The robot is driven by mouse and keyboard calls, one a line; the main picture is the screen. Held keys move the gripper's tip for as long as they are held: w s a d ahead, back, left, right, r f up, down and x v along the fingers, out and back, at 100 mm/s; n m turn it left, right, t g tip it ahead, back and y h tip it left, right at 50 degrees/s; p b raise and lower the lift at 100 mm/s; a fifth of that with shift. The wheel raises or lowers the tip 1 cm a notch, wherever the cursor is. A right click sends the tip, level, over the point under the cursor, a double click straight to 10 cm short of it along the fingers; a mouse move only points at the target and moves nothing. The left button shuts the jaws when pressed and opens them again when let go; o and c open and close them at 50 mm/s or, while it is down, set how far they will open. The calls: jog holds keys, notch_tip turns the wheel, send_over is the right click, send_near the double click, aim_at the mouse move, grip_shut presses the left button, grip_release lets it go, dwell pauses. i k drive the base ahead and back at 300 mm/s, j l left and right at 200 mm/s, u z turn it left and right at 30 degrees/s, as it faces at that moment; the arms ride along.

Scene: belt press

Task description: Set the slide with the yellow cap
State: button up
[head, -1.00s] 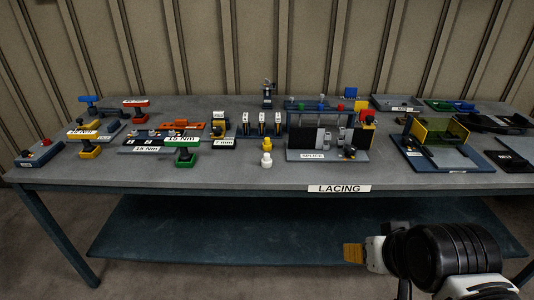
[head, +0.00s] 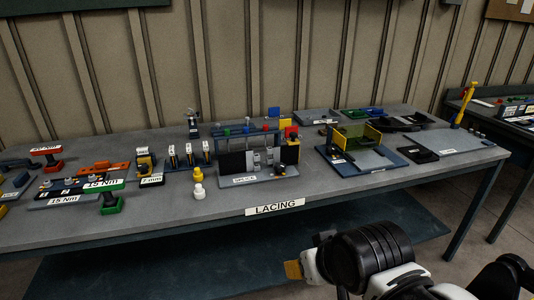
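A small piece with a yellow top (head: 198,174) stands on the table just behind a white capped piece (head: 199,191). A block with a yellow part (head: 145,162) stands by the "7 mm" label. A rail with small coloured caps (head: 247,130), among them blue, green and red, stands behind the "SPLICE" fixture (head: 238,167). At this size I cannot tell which piece is the slide with the yellow cap. My gripper (head: 293,270) is low in front of the table, away from these things. Only a tan fingertip shows clearly, so its opening cannot be told.
The grey table (head: 330,201) carries a "LACING" label (head: 276,207) on its front edge. Torque tools (head: 108,186) lie at left. Another table (head: 485,112) stands at far right.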

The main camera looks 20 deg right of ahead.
aim_at(289, 155)
jog(key=i+j+z, duration=0.15)
jog(key=i+z, duration=0.15)
jog(key=i, duration=0.2)
jog(key=i+j+z, duration=0.3)
jog(key=i, duration=0.15)
jog(key=i+l, duration=0.05)
jog(key=l, duration=0.05)
